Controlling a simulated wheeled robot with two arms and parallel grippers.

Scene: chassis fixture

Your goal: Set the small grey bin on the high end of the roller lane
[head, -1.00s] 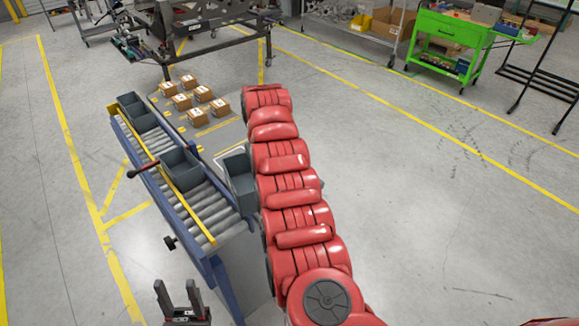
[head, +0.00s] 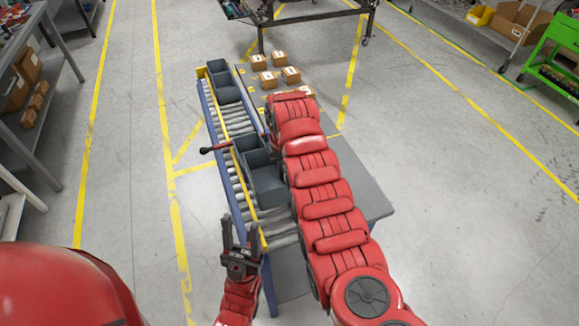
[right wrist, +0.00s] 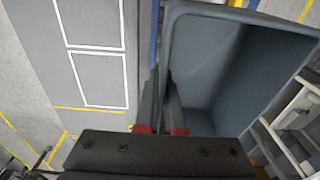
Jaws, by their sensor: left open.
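The small grey bin (head: 268,186) is an open box near the front part of the roller lane (head: 285,226); I cannot tell whether it touches the rollers. The right wrist view shows the bin (right wrist: 225,70) close up, with my right gripper's fingers (right wrist: 163,95) on either side of its wall, shut on it. In the head view my red right arm hides that gripper. My left gripper (head: 240,222) is open and empty, fingers up, beside the lane's near end.
A grey table (head: 368,190) adjoins the right, with cartons (head: 268,80) farther back.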

